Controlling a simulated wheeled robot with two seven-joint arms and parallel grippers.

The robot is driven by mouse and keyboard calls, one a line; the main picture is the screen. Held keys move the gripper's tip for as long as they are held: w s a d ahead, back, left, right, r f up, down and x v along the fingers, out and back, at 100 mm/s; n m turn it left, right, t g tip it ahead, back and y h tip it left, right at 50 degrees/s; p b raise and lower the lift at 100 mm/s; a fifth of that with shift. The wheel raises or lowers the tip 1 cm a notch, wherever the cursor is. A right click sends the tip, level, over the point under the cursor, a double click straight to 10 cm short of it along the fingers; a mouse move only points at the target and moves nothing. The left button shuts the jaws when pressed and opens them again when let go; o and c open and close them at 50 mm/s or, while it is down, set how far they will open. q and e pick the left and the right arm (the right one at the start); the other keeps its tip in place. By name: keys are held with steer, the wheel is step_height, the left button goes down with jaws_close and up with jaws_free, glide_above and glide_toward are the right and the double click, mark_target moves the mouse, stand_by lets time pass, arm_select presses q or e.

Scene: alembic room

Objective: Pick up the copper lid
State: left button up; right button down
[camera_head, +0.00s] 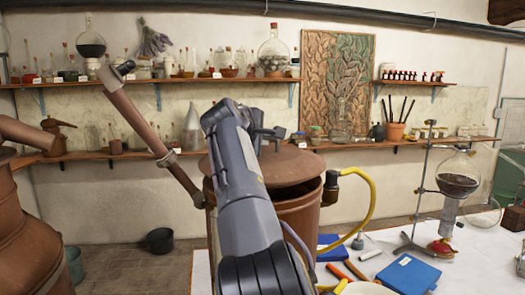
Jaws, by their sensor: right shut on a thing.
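The copper lid (298,167) is a broad reddish-brown disc over the copper pot (303,215), in the middle of the view. A dark gap shows between the lid's edge and the pot's rim at the front right, so the lid sits apart from the rim there. My right arm crosses in front and hides the left part of lid and pot. My right gripper (269,138) is at the top of the lid, shut on it; the exact grip is partly hidden behind the arm. My left gripper is not in view.
A copper pipe (140,122) slants down to the left of the pot. A yellow hose (370,205) curves at its right. The white table (460,270) holds a blue book (408,274) and a flask on a stand (457,182). Wall shelves with bottles stand behind.

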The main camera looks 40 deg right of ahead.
steer(key=a+r, duration=0.1)
steer(key=s+a+r, duration=0.1)
steer(key=r, duration=0.1)
steer(key=s+r, duration=0.1)
steer(key=shift+s+a+r, duration=0.2)
steer(key=shift+a+r, duration=0.05)
steer(key=shift+a, duration=0.15)
steer(key=s+d+b+v, duration=0.1)
steer(key=v, duration=0.8)
steer(key=shift+s+a+r, duration=0.2)
steer(key=shift+s+r, duration=0.25)
steer(key=shift+s, duration=0.1)
steer(key=c, duration=2.1)
jaws_free()
jaws_close()
